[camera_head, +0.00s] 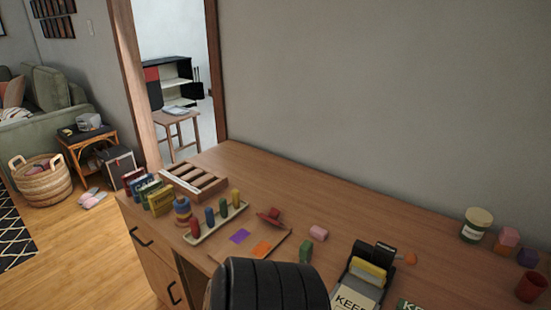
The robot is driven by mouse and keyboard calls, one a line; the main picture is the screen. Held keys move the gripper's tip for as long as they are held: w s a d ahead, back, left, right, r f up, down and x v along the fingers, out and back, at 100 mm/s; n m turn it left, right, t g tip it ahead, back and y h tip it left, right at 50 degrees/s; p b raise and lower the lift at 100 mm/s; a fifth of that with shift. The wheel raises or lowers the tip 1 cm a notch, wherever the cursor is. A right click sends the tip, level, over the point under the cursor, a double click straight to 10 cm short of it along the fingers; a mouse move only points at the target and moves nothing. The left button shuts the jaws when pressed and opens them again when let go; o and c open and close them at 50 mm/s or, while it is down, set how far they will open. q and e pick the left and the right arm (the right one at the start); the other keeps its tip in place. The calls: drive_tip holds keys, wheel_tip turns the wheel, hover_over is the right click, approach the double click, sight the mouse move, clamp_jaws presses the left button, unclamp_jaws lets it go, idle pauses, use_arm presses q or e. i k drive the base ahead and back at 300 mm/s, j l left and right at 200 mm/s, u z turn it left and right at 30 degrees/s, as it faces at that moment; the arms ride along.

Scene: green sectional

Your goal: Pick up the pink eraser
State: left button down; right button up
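A small pink block with rounded edges (319,232), which looks like the pink eraser, lies on the wooden desktop (370,218) right of the middle of the head view. Bare desktop surrounds it, and nothing is touching it. A dark ribbed part of my own body rises at the bottom centre, in front of the desk's near edge. Neither my left nor my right gripper shows.
Left of the eraser are a red stamp-like piece (270,214), a tray of coloured pegs (216,222) and a slotted wooden rack (194,181). A green block (306,251) and a black-and-yellow device (367,269) stand nearer. A jar (476,225) and coloured blocks are at right.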

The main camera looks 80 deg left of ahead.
sight(317, 232)
drive_tip(key=u, duration=2.25)
drive_tip(key=i+j+z, duration=0.15)
drive_tip(key=z, duration=0.2)
drive_tip(key=i+j+z, duration=0.15)
drive_tip(key=j+z, duration=0.15)
drive_tip(key=j, duration=0.1)
